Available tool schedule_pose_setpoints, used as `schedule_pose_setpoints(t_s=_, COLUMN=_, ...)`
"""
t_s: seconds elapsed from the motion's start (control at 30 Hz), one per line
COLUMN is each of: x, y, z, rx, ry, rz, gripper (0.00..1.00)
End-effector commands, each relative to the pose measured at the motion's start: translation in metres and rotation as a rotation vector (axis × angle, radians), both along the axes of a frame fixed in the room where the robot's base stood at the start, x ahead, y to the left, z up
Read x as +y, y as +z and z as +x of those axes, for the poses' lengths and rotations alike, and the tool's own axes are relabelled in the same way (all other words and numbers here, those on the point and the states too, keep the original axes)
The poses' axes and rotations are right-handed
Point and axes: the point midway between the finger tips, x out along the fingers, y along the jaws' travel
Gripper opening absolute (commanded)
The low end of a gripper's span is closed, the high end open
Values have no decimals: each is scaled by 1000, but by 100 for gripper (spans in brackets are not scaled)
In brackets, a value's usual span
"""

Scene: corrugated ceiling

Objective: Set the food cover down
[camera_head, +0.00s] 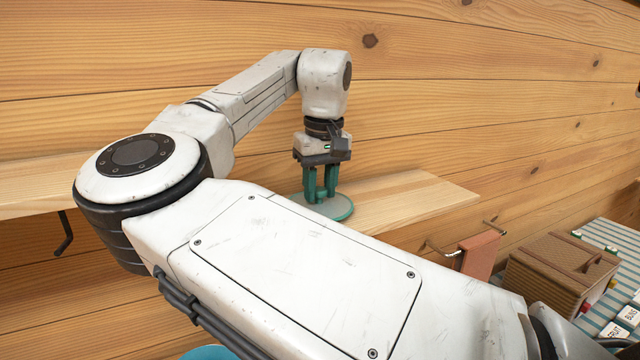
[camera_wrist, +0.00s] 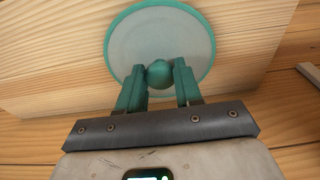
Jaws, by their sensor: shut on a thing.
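The food cover (camera_head: 333,206) is a round, pale disc with a teal rim and a teal knob. It is at the wooden shelf (camera_head: 420,196) on the plank wall, partly hidden by my arm. In the wrist view the food cover (camera_wrist: 190,35) lies flat below my fingers against the wood. I cannot tell whether it fully rests on the shelf. My gripper (camera_head: 320,200) points down over it. In the wrist view my gripper (camera_wrist: 159,75) is shut on the cover's round knob, one teal finger on each side.
The shelf's right part is bare. Below it on the right, a reddish cloth (camera_head: 479,255) hangs by a metal hook. A brown woven box (camera_head: 562,272) stands on a striped surface (camera_head: 612,245) with several small labelled items. A teal round thing (camera_head: 208,352) shows at the bottom edge.

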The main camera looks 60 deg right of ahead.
Motion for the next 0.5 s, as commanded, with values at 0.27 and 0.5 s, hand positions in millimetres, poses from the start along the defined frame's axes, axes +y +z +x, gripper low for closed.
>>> schedule_pose_setpoints(t_s=0.27, x=0, y=-4, z=0, rx=2, ry=0, rz=-1, gripper=4)
schedule_pose_setpoints(t_s=0.5, x=0, y=-3, z=0, rx=1, ry=0, rz=1, gripper=58)
